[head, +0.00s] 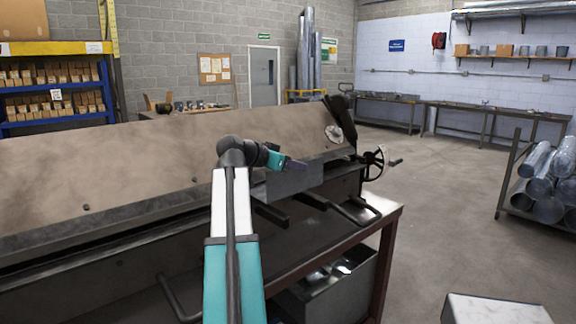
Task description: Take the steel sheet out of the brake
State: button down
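The brake (150,175) is a long, scuffed machine running across the left and middle of the head view. A small grey steel sheet (296,182) shows at its front edge near the right end, standing out from the dark slot. My gripper (297,165) is at the upper edge of the sheet, pointing right. It overlaps the sheet in the picture; I cannot tell whether it touches it. The fingers are too small and dark to show whether they are open or shut. The part of the sheet toward the brake is hidden.
A handwheel (377,163) and dark handles (350,213) stick out at the brake's right end. A metal bin (330,292) sits under its stand. A pale box top (495,310) is at lower right. A rack of ducts (540,180) stands at right. The floor between is clear.

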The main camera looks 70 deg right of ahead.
jog(key=shift+s+a, duration=0.45)
jog(key=shift+s, duration=0.25)
jog(key=shift+s+a, duration=0.45)
jog(key=shift+s, duration=0.25)
jog(key=shift+s+a, duration=0.45)
jog(key=shift+s, duration=0.25)
jog(key=shift+b, duration=0.3)
